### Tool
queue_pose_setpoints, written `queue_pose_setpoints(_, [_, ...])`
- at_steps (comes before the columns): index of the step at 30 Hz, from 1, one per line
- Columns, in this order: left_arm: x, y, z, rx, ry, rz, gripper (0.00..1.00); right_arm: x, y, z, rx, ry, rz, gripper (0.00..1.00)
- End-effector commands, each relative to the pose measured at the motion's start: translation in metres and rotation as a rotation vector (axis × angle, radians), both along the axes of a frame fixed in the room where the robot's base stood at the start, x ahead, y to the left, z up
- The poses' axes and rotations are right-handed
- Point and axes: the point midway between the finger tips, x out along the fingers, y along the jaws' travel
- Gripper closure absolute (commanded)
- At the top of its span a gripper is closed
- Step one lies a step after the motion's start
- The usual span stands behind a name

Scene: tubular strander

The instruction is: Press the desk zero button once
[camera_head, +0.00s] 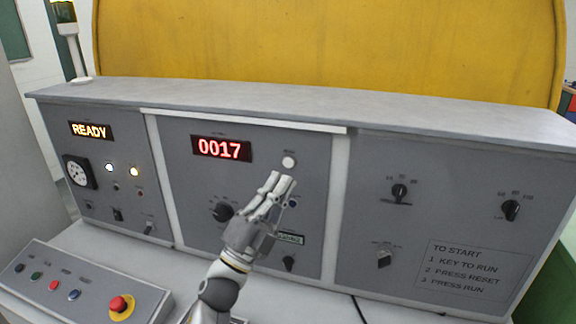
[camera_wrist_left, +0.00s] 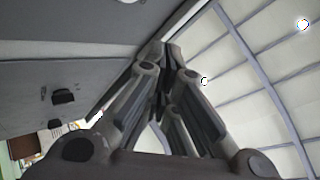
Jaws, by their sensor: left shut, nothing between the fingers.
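A round white button (camera_head: 289,162) sits on the middle panel of the grey desk, right of the red counter display (camera_head: 221,148) reading 0017. Its small label is too blurred to read. My left gripper (camera_head: 281,179) comes up from below, its fingertips just under the button in the head view. I cannot tell how far they stand from the panel. The fingers are shut and empty; they also show in the left wrist view (camera_wrist_left: 168,55), close to the grey panel (camera_wrist_left: 60,45). My right gripper is not in view.
A dark knob (camera_head: 222,212) and a small blue button (camera_head: 293,202) flank the left gripper. A left panel shows READY (camera_head: 91,130). A sloped box at the lower left carries several buttons and a red emergency stop (camera_head: 121,307). The right panel (camera_head: 440,220) has knobs and start instructions.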

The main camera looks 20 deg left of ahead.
Motion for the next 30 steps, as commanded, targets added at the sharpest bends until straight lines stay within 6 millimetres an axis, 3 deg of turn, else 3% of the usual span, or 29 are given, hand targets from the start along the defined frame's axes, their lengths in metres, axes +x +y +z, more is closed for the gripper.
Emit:
queue_pose_setpoints(6, [0.029,-0.001,-0.002,0.000,-0.001,-0.001,1.00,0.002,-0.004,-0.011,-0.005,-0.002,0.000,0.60])
queue_pose_setpoints(12, [0.042,-0.001,0.000,0.001,-0.001,0.000,1.00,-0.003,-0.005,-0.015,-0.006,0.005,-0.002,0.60])
queue_pose_setpoints(30, [0.045,-0.001,0.000,0.000,0.000,0.000,1.00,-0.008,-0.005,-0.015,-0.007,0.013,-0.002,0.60])
